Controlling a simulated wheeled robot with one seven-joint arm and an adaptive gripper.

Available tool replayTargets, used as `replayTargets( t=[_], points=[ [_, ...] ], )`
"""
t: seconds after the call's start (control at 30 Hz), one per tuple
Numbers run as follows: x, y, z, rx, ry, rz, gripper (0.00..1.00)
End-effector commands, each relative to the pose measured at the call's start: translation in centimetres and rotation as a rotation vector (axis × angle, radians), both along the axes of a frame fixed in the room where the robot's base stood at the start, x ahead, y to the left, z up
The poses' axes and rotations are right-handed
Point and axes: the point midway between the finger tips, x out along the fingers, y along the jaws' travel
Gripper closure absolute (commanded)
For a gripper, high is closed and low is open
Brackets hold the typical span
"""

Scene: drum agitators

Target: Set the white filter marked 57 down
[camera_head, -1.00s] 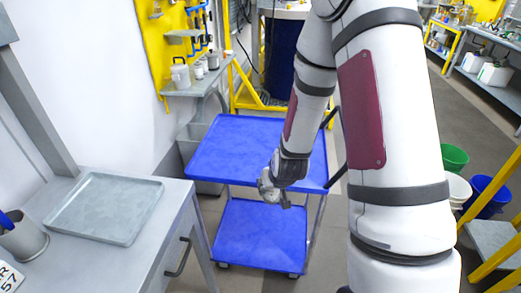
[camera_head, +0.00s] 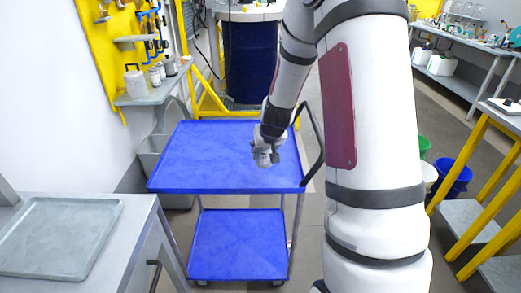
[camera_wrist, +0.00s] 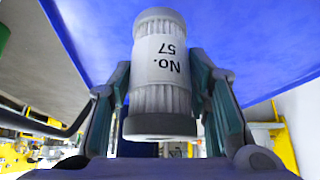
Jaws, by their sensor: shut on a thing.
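The white filter marked 57 is a ribbed white cylinder with a grey end ring and a "No. 57" label. In the wrist view the filter (camera_wrist: 160,75) stands between the two fingers of my gripper (camera_wrist: 165,100), which is shut on it. The label reads upside down there. In the head view my gripper (camera_head: 266,150) is over the blue cart's upper shelf (camera_head: 215,165), and the filter shows small and pale at its tip. I cannot tell whether the filter touches the shelf.
The cart's upper shelf is bare, and so is its lower shelf (camera_head: 238,245). A grey tray (camera_head: 60,235) lies on the bench at left. A dark blue drum (camera_head: 250,62) stands behind the cart. Green and blue buckets (camera_head: 455,178) stand on the floor at right.

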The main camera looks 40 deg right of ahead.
Motion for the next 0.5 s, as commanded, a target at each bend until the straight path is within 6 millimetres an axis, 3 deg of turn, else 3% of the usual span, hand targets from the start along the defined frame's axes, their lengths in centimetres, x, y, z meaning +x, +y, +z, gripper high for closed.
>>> replayTargets(
  t=[0.2,0.5],
  points=[
    [3.5,-1.8,-0.4,0.0,0.0,0.001,0.84],
    [4.9,-2.6,-1.1,0.001,0.003,0.0,0.84]
  ],
)
